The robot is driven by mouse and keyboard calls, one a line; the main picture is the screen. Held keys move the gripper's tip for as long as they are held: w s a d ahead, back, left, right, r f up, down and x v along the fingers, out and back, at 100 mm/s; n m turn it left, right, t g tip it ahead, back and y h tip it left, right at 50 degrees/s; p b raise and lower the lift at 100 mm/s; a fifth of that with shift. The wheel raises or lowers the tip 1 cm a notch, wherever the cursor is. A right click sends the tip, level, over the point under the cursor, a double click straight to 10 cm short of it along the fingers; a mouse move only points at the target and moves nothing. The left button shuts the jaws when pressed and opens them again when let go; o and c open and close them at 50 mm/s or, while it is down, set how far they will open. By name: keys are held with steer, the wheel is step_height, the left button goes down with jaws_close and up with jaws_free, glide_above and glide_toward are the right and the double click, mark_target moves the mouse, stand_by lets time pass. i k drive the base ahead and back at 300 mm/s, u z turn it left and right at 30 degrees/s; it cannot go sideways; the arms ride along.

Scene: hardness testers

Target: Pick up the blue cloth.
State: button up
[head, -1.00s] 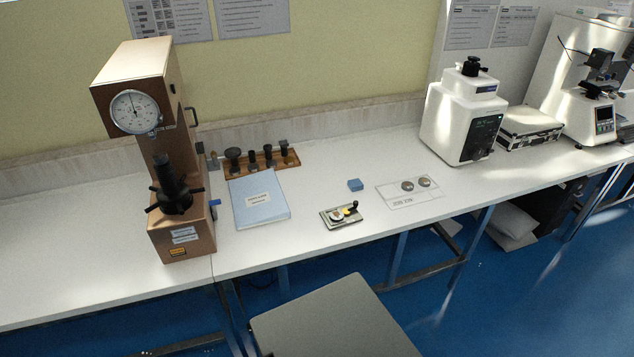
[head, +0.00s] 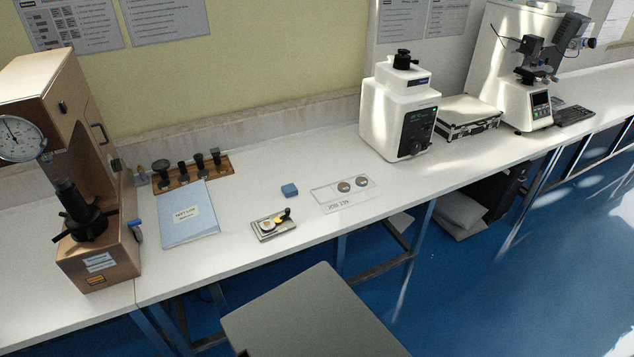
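The blue cloth (head: 289,190) is a small folded blue block-like piece lying on the white bench. It sits behind a small metal device with a yellow part and a black knob (head: 273,225), and left of a clear plate with two round discs (head: 344,194). Nothing covers the cloth. My gripper is not in view.
A blue folder (head: 187,228) and a wooden rack of dark fittings (head: 212,169) lie left of the cloth. A brown dial tester (head: 97,262) stands at the left, a white tester (head: 397,115) at the back right. A grey flat-topped surface (head: 310,318) is below the bench's front edge (head: 235,262).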

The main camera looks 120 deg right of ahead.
mark_target(291, 189)
steer(key=u, duration=0.05)
steer(key=k, duration=2.45)
steer(key=z, duration=1.05)
steer(key=i, duration=1)
